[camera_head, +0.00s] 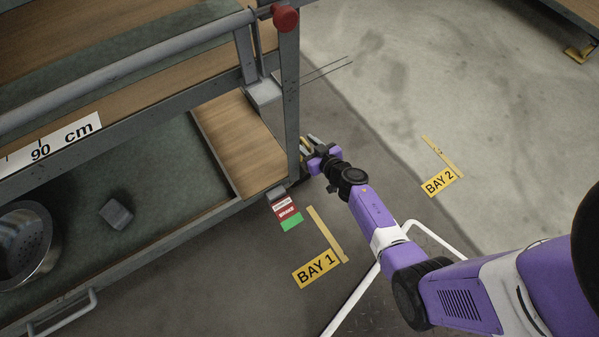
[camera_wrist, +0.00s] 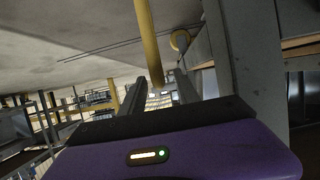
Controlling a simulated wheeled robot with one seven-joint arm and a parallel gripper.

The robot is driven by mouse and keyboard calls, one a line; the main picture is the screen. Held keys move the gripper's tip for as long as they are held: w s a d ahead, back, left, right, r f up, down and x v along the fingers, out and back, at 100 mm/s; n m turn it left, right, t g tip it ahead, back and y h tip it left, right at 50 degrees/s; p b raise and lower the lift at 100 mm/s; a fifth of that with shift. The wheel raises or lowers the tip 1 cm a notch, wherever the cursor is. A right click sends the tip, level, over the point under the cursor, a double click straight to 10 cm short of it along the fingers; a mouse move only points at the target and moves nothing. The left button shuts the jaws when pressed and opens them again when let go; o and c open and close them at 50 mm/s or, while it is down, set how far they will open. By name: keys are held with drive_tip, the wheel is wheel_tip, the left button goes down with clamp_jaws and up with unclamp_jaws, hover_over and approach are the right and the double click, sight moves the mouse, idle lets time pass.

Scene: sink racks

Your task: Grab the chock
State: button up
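My gripper (camera_head: 309,144) is low beside the upright corner post of the rack, its fingers pointing towards the post. In the wrist view the two fingers (camera_wrist: 158,88) stand apart, with nothing clearly held between them. A yellow bar (camera_wrist: 150,40) runs down from the top of that view to the gap between the fingers. A yellow ring-shaped piece (camera_wrist: 180,40) is just right of it, close to the rack post. These yellow parts may belong to the chock, but I cannot tell. In the head view the post and gripper hide most of this spot.
The rack's grey post (camera_head: 290,100) stands close to my gripper. A red and green brake tag (camera_head: 287,212) hangs below the rack corner. A grey block (camera_head: 116,213) and a metal pot (camera_head: 25,240) are on the lower shelf.

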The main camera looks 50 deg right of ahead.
drive_tip(key=shift+w+d+f, duration=0.1)
drive_tip(key=shift+w+f, duration=0.05)
drive_tip(key=shift+w, duration=0.15)
clamp_jaws()
idle(1.2)
drive_tip(key=shift+r, duration=0.2)
